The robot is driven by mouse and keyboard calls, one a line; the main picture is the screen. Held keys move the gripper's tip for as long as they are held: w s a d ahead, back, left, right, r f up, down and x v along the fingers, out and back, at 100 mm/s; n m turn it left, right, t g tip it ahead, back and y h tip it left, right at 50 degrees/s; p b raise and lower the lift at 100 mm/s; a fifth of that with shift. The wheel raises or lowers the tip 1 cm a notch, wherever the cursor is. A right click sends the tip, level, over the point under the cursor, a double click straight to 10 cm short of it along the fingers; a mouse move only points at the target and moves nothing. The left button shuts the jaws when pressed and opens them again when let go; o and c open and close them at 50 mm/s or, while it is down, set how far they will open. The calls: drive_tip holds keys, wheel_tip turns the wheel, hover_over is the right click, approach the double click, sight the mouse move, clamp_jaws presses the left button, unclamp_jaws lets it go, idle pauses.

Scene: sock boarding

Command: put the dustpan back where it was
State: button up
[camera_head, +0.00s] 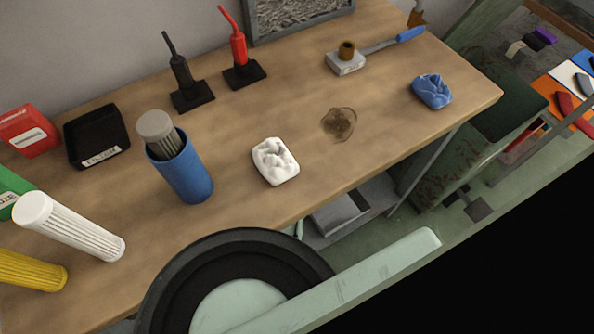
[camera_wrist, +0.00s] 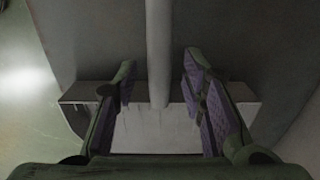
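In the wrist view, a grey upright pole (camera_wrist: 158,50), which looks like the dustpan's handle, runs down between my fingers. A wide grey box-like body (camera_wrist: 145,125), seemingly the dustpan's pan, lies below and behind the fingers. My gripper (camera_wrist: 160,72) is open, with purple-padded fingers on either side of the pole and visible gaps to it. The pole's lower end meets the grey body. In the head view I cannot make out my gripper or the dustpan for certain; a grey boxy shape (camera_head: 340,213) shows below the table's front edge.
The wooden table (camera_head: 225,115) holds a blue cup (camera_head: 183,178), white lump (camera_head: 275,163), blue cloth (camera_head: 431,91), brown stain (camera_head: 338,124), and black (camera_head: 180,72) and red (camera_head: 239,50) bottles on stands. A green cabinet (camera_head: 450,165) stands at right.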

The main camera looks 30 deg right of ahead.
wheel_tip(320, 180, up, 11)
idle(0.3)
drive_tip(key=shift+f, duration=0.1)
